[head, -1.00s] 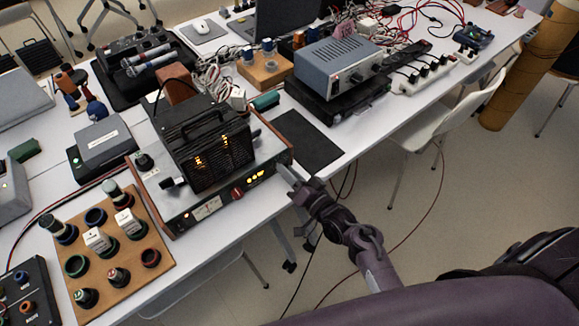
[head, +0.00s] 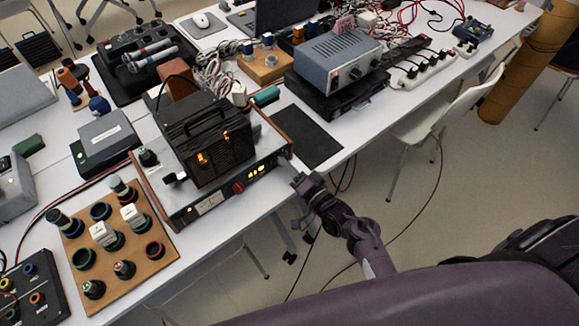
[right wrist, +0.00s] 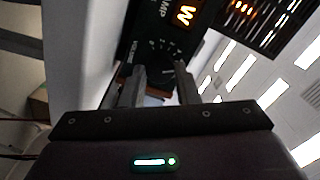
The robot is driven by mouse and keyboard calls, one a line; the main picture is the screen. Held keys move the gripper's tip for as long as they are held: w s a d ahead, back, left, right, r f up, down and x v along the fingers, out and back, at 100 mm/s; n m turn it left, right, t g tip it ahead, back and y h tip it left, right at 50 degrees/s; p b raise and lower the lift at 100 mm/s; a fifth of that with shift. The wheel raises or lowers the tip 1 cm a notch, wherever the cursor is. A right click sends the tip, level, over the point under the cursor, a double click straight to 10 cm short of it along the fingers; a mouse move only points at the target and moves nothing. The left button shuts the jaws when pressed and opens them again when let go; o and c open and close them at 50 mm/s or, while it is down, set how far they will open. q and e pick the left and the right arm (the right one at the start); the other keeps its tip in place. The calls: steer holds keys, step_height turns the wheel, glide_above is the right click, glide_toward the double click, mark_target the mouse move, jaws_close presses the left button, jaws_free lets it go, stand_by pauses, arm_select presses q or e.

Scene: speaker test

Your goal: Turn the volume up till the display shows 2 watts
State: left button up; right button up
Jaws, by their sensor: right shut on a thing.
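In the head view my right gripper (head: 297,179) is at the panel's right end. My left gripper is not in view.
A wooden board with several knobs and sockets (head: 150,275) lies left of the amplifier. A red knob (head: 238,187) is on the panel left of the display. A black mat (head: 308,137) lies behind right, and a white chair (head: 435,130) stands right of the table.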

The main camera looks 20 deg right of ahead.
steer(key=o, duration=1)
steer(key=v, duration=0.7)
steer(key=shift+s+d+b, duration=0.15)
steer(key=shift+s+b, duration=0.2)
